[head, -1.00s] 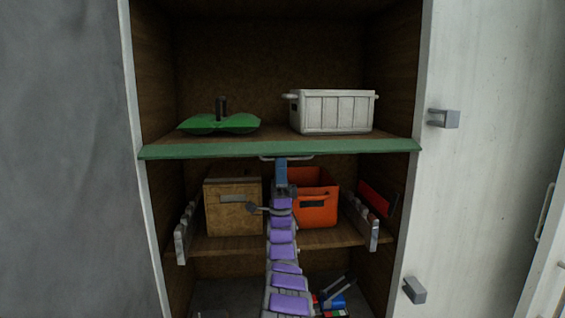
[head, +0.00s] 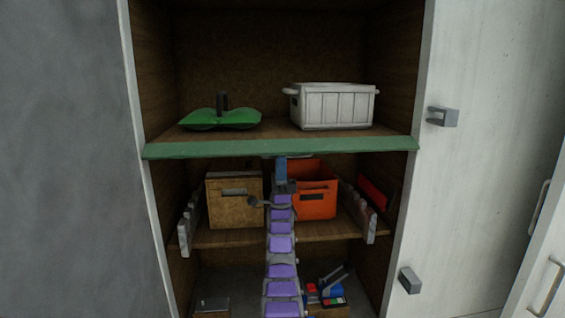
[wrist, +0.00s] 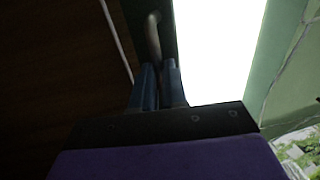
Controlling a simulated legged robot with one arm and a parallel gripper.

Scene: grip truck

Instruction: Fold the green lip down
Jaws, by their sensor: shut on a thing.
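The green lip (head: 230,149) runs along the front edge of the upper shelf in the head view, with its broad green face turned to me. A metal handle (wrist: 153,38) shows at my fingertips in the wrist view. My gripper (head: 281,165) is at the middle of the lip's lower edge, with my purple arm reaching up from below. In the wrist view my gripper (wrist: 160,72) has its two fingers close together on the handle. The fingers and my arm hide most of the handle in the head view.
The upper shelf holds a green bag-like object (head: 220,119) and a white crate (head: 333,107). Below are a tan box (head: 234,205), an orange bin (head: 317,200) and grey side rails (head: 187,222). A cabinet door with grey latches (head: 442,117) stands at right.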

